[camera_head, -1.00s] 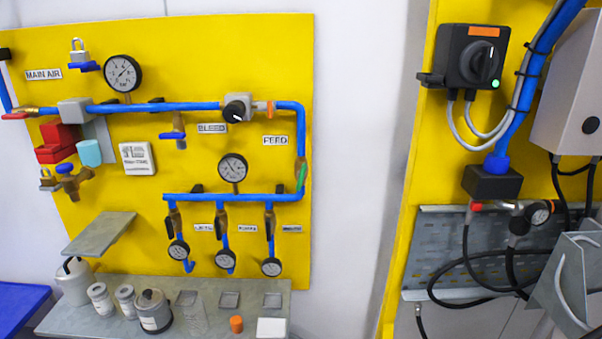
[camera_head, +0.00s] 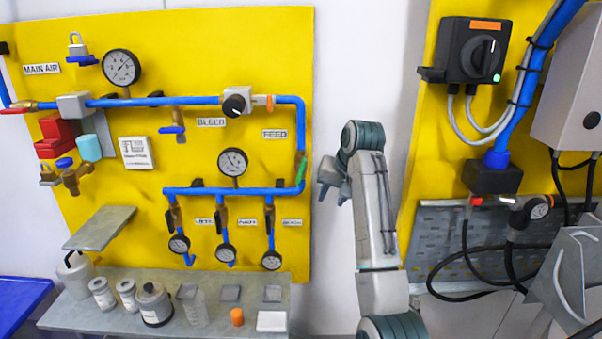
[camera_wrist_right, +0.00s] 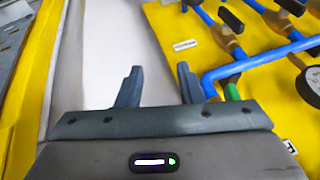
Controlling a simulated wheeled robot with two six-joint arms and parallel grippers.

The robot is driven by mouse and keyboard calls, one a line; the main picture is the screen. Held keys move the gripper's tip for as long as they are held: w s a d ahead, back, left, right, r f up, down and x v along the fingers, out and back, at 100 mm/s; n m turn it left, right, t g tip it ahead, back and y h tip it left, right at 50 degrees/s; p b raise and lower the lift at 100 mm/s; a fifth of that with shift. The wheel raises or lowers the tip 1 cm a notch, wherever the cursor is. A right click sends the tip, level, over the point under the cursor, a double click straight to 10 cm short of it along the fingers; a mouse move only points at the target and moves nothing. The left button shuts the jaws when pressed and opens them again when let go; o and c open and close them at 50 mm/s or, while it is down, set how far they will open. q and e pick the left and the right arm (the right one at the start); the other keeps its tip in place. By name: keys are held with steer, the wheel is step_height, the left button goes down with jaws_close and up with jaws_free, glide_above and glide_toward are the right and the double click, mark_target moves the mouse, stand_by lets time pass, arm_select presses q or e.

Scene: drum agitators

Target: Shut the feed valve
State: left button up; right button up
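The feed valve's green handle (camera_head: 301,168) sits on the vertical blue pipe at the right edge of the yellow panel, below the FEED label (camera_head: 275,134). The handle lies roughly along the pipe. In the right wrist view the green handle (camera_wrist_right: 232,92) shows to the right of the fingers. My right gripper (camera_head: 333,183) is just right of the handle in the head view, apart from it. Its two fingers (camera_wrist_right: 159,84) are spread with nothing between them. My left gripper is not in view.
Blue pipes (camera_head: 240,192) with gauges and small valves cover the yellow panel (camera_head: 110,190). A grey shelf (camera_head: 75,315) with jars stands below. A white wall strip (camera_head: 355,60) separates it from the right panel, which carries a black rotary switch (camera_head: 472,54) and cables.

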glide_toward(303, 165)
step_height(303, 165, down, 2)
steer(key=shift+n, duration=0.3)
steer(key=p+x, duration=0.1)
steer(key=x, duration=0.2)
steer(key=p+x, duration=0.2)
steer(key=x, duration=0.1)
steer(key=p+x, duration=0.2)
steer(key=x, duration=0.1)
steer(key=shift+w+a+f, duration=0.1)
steer(key=shift+w+a, duration=0.15)
steer(key=shift+w, duration=0.25)
steer(key=shift+w+a+f, duration=0.1)
steer(key=shift+w+f, duration=0.1)
steer(key=shift+f, duration=0.45)
jaws_close()
